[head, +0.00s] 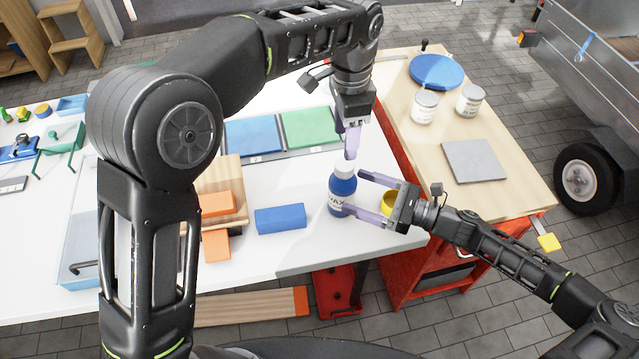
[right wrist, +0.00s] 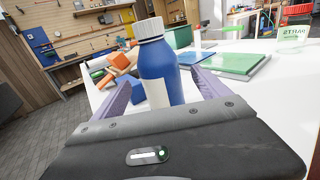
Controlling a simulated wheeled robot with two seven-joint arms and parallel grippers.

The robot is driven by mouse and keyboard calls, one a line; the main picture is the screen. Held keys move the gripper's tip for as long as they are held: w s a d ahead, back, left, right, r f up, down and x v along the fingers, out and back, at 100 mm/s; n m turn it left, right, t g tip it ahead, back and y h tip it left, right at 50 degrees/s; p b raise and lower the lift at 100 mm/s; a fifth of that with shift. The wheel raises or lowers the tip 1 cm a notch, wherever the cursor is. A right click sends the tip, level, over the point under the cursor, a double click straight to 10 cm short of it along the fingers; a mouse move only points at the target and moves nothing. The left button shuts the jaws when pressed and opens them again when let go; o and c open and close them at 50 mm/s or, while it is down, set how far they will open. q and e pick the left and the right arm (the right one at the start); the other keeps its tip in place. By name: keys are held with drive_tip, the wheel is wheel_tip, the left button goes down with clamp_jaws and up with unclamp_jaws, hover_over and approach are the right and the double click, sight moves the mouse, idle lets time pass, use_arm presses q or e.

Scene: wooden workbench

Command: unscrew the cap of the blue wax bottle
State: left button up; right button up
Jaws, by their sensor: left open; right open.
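The blue wax bottle (head: 341,192) stands upright on the white table near its right end, with a white cap (head: 344,170) on top. In the right wrist view the bottle (right wrist: 160,75) shows with its ribbed white cap (right wrist: 149,28) seated on it. My left gripper (head: 350,143) points down just above the cap, its fingers open; whether it touches the cap is unclear. My right gripper (head: 360,193) comes in from the right, open, with its fingers either side of the bottle body. I cannot tell whether they touch it.
A blue block (head: 280,218) and orange blocks (head: 216,205) lie left of the bottle. Blue and green panels (head: 253,138) lie behind. A yellow round item (head: 389,204) sits partly hidden by my right gripper. The wooden bench (head: 515,190) holds two cans.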

sight(332, 182)
drive_tip(key=shift+d, duration=0.15)
drive_tip(key=shift+x, duration=3.95)
clamp_jaws()
